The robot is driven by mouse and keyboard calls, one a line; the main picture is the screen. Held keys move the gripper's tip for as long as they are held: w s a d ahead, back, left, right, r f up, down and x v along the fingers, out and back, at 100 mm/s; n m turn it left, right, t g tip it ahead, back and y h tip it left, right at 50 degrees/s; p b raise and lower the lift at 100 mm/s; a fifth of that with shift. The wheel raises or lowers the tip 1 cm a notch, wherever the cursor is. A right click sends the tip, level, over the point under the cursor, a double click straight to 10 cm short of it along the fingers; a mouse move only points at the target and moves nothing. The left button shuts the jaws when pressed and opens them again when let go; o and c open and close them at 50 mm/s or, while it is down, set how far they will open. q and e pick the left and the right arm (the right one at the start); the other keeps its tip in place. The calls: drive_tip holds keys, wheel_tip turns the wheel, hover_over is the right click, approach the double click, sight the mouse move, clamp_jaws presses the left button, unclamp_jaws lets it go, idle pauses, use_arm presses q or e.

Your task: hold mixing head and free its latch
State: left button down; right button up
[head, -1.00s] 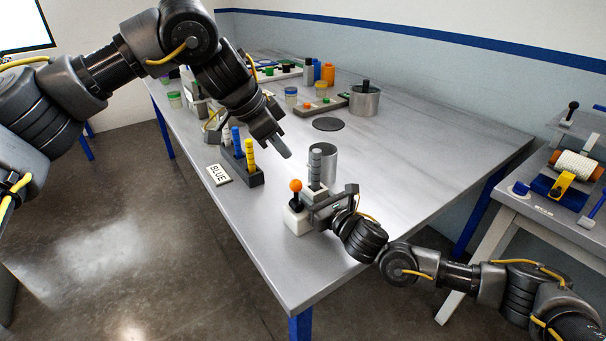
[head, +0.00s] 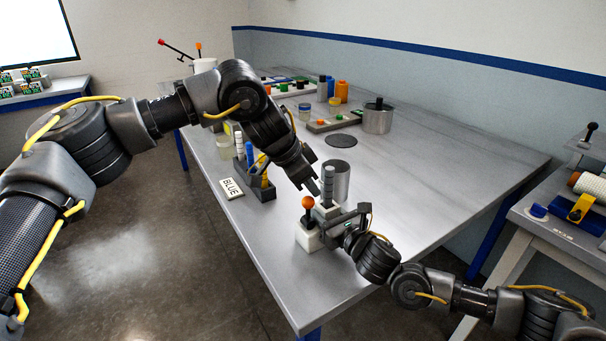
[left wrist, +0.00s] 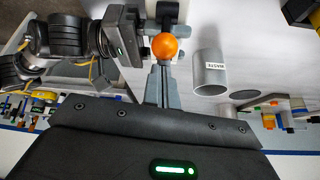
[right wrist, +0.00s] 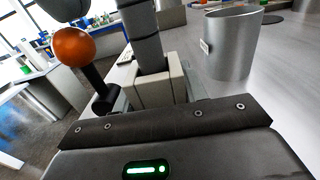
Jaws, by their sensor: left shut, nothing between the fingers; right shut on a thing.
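The mixing head (head: 328,185) is a grey ribbed upright column on a pale block near the table's front edge. The latch lever (head: 308,203) beside it has an orange ball on a dark stem, rising from a white base (head: 307,238). My right gripper (head: 331,217) is shut on the mixing head; the right wrist view shows its pale pads (right wrist: 158,90) around the column's lower part. My left gripper (head: 310,188) is shut and empty, just above the ball. In the left wrist view its tips (left wrist: 163,68) point at the orange ball (left wrist: 165,46); contact is unclear.
A steel cup marked WASTE (left wrist: 209,75) stands right behind the mixing head. A dark rack (head: 262,190) with coloured sticks and a BLUE sign (head: 231,188) are to the left. A steel pot (head: 378,117) stands farther back. The table's right side is clear.

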use_arm(q)
drive_tip(key=shift+x, duration=1.1)
drive_tip(key=shift+s+f+h, duration=0.1)
drive_tip(key=shift+f+h, duration=0.1)
drive_tip(key=shift+h, duration=0.2)
drive_tip(key=shift+a+t+h, duration=0.15)
drive_tip(key=shift+t+h, duration=0.15)
drive_tip(key=shift+s, duration=0.1)
